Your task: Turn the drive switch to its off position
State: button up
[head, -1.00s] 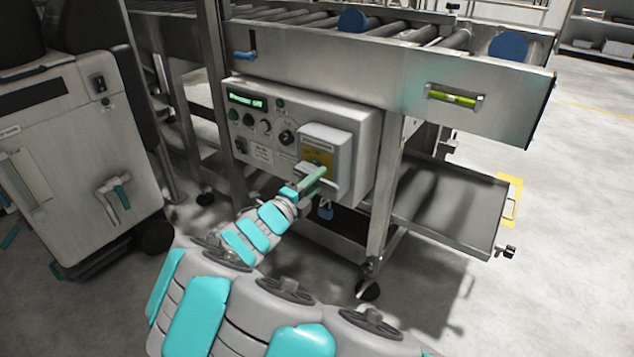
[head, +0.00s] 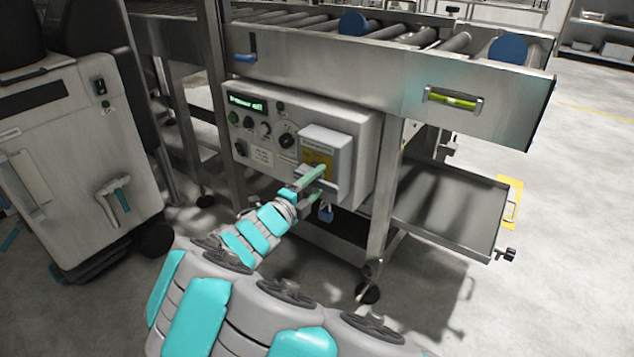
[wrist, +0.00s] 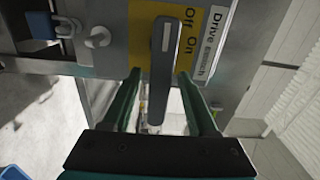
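The drive switch (wrist: 162,62) is a grey lever on a yellow plate in the wrist view. "Off" and "On" are printed beside it, with a "Drive switch" label. The lever runs nearly vertically in that picture; I cannot tell which marking it is set to. My gripper (wrist: 160,105) has its two green fingers apart, one on each side of the lever, with visible gaps. In the head view my gripper (head: 314,186) is at the front of the grey switch box (head: 327,146), and its fingers hide most of the lever.
The control panel (head: 265,140) carries a lit green display, knobs and buttons. A blue padlock (head: 326,213) hangs below the switch box. The roller conveyor (head: 330,55) runs above, and a metal tray (head: 445,205) is at the right. A grey cabinet (head: 75,150) stands at the left.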

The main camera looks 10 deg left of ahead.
jog(key=v, duration=0.7)
jog(key=shift+s+a, duration=0.15)
jog(key=shift+s, duration=0.2)
dwell(0.4)
